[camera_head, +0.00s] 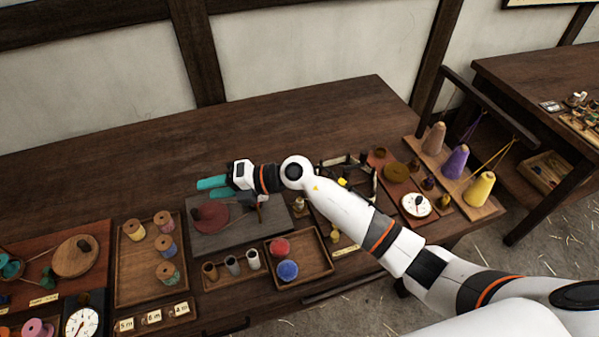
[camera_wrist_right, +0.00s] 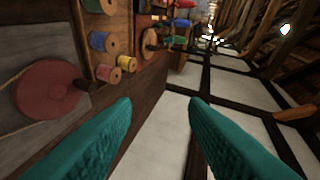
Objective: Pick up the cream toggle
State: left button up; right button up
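I cannot make out the cream toggle for certain in either view. A small pale upright piece (camera_head: 299,203) stands right of the grey board in the head view, too small to identify. My right gripper (camera_head: 212,187) has teal fingers pointing left, above the table behind the red disc. In the right wrist view my right gripper (camera_wrist_right: 160,115) shows its two fingers wide apart with nothing between them. The red disc (camera_head: 210,216) sits on the grey board (camera_head: 193,240); it also shows in the right wrist view (camera_wrist_right: 45,90). My left gripper is not in view.
A wooden tray (camera_head: 126,290) holds several thread spools. Another tray (camera_head: 318,270) holds a red and a blue round piece beside three small cups. Large yarn cones (camera_head: 479,189) stand on a board at right. The back of the table (camera_head: 120,165) is clear.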

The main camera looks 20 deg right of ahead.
aim_at(300, 200)
jog(key=d+f+g+h, duration=0.1)
jog(key=d+f+h, duration=0.1)
jog(key=w+d+f+n+g+h, duration=0.1)
jog(key=d+f+h, duration=0.1)
jog(key=d, duration=0.1)
jog(key=w+d+f+n+g+h, duration=0.1)
jog(key=d+f+h, duration=0.1)
jog(key=d+h, duration=0.1)
jog(key=shift+w+d+f, duration=0.1)
jog(key=shift+w+f, duration=0.15)
jog(key=shift+f, duration=0.15)
jog(key=w+d+g+h, duration=0.2)
jog(key=d+h, duration=0.5)
jog(key=d, duration=0.5)
jog(key=f+b, duration=0.4)
jog(key=f, duration=0.1)
jog(key=f+b, duration=0.4)
jog(key=f, duration=0.2)
jog(key=shift+s+d, duration=0.15)
jog(key=shift+s, duration=0.05)
jog(key=shift+c, duration=0.2)
jog(key=c, duration=0.7)
jog(key=shift+o, duration=0.2)
jog(key=shift+r, duration=0.1)
